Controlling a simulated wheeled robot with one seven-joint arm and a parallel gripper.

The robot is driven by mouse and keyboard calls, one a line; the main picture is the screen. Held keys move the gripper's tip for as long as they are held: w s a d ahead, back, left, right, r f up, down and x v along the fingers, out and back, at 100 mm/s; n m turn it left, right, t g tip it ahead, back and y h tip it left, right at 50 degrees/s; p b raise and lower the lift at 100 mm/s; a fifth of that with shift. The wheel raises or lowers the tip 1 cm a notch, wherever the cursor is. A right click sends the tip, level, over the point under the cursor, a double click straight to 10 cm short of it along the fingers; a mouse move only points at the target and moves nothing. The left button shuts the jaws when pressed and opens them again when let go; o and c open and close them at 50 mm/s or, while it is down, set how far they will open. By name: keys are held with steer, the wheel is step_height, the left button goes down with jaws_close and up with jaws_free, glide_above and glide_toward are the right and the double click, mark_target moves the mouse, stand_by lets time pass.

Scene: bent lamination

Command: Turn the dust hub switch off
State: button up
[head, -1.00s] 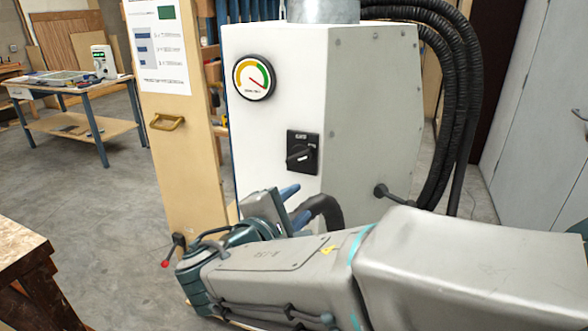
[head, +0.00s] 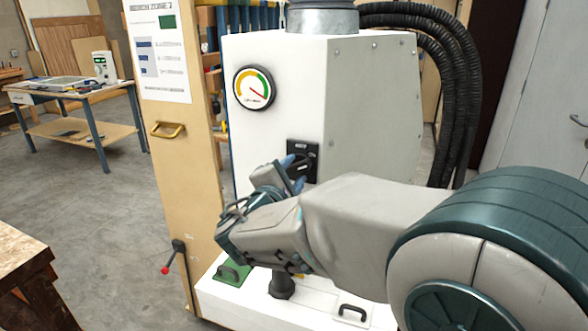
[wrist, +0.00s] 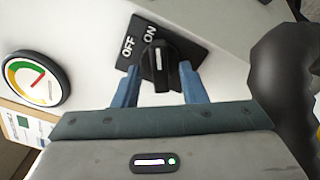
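The dust hub (head: 275,115) is a white cabinet with a black rotary switch (head: 303,148) on its front. My gripper (head: 294,172) is at the switch and partly hides it in the head view. In the wrist view the switch knob (wrist: 160,62) lies between the two blue fingertips of my gripper (wrist: 160,75), which are apart, one on each side. I cannot tell whether either touches the knob. The plate reads OFF on the left and ON near the knob's top. The knob's white mark points roughly toward ON.
A dark hose (wrist: 284,85) is close on the right. A wooden panel (head: 180,180) with a handle stands at left.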

steer(key=shift+w+d, duration=0.2)
steer(key=shift+w, duration=0.25)
jaws_close()
steer(key=shift+n, duration=0.4)
steer(key=n+p, duration=0.1)
steer(key=n, duration=0.4)
steer(key=n+p, duration=0.3)
steer(key=n, duration=0.3)
steer(key=shift+f, duration=0.1)
stand_by(0.3)
